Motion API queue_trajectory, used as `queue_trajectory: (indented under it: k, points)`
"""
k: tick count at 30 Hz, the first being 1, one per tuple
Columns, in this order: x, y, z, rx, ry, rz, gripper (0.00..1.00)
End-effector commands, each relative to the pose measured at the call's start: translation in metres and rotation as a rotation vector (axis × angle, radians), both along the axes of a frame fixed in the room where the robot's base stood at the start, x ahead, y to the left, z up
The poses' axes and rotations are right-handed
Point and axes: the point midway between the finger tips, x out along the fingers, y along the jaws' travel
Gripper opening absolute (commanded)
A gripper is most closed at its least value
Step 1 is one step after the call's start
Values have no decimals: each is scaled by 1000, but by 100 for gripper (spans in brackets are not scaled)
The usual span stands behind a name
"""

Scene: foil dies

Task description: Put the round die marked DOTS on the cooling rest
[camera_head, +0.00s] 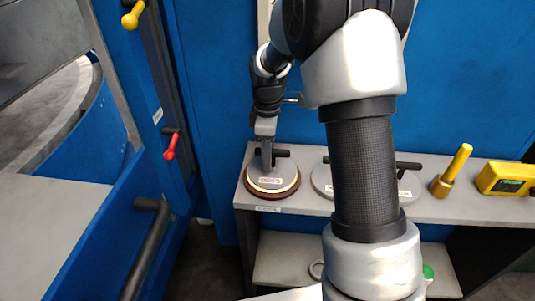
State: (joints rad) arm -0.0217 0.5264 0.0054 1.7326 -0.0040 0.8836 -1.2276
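A grey round die (277,178) with a pale rim and a small label lies at the left end of the grey shelf. The label is too small to read. A dark brown round base (273,195) shows under its front edge; whether this is the cooling rest I cannot tell. A black handle stands over the die. My gripper (267,158) points down at this handle, at its left part. Its fingers are too small to show whether they grip it. A second grey round die (322,179) with a black handle (408,165) lies to the right, partly hidden by my arm.
A brass mallet (453,170) and a yellow box (505,178) stand on the right of the shelf. A blue machine with a red-handled lever (171,146) and a yellow-handled lever (133,15) is at the left. A lower shelf (285,258) holds a ring-shaped item.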

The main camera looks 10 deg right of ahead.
Motion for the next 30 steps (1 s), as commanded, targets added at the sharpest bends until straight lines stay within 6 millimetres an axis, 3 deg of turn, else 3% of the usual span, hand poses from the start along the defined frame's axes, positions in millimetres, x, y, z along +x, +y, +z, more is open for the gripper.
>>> queue_trajectory:
  k: [5, 15, 21, 30]
  points:
    - [1, 0, 13, 0, -3, 0, 34]
    - [1, 0, 83, 1, -4, 0, 34]
    - [1, 0, 113, 0, -3, -1, 34]
    - [0, 0, 123, 0, 0, 0, 34]
